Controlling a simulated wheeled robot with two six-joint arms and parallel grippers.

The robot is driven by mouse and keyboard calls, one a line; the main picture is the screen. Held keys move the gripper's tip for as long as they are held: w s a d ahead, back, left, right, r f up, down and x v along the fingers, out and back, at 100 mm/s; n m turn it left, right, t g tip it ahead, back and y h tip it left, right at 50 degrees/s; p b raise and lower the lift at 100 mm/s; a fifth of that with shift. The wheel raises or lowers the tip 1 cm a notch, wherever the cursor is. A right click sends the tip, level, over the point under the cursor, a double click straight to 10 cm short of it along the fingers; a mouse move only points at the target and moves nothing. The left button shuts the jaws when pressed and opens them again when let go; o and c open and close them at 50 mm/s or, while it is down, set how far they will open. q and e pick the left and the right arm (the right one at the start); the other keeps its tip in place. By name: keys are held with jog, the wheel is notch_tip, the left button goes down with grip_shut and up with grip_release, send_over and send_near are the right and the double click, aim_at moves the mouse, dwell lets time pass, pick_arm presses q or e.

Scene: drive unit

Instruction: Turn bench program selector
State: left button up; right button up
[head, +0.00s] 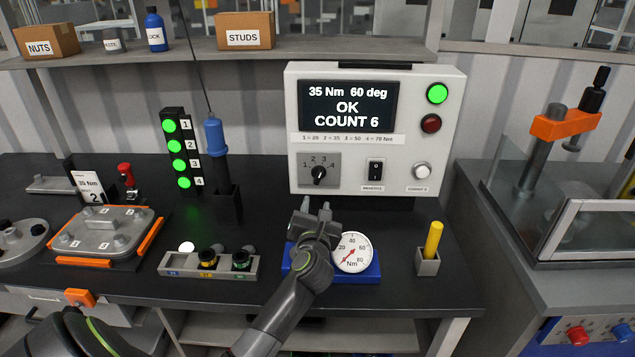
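The program selector (319,175) is a black knob on a grey plate marked 1 to 4, low on the left of the white bench controller (377,150). Which number its pointer faces is too small to tell surely. The controller's screen (347,106) reads 35 Nm, 60 deg, OK, COUNT 6. A legend below it gives 2 as 35. My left gripper (316,206) is just below and in front of the selector, apart from it. Its two fingers point up toward the controller, spread with nothing between them. My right gripper is not in view.
A round Nm gauge (352,253) on a blue base stands right beside my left gripper. A black switch (375,170), a white button (422,171) and a red lamp (431,123) share the panel.

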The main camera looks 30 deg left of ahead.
aim_at(318, 181)
pick_arm(q)
jog(key=x, duration=1)
jog(key=shift+w+a, duration=0.2)
jog(key=shift+a, duration=0.05)
grip_shut()
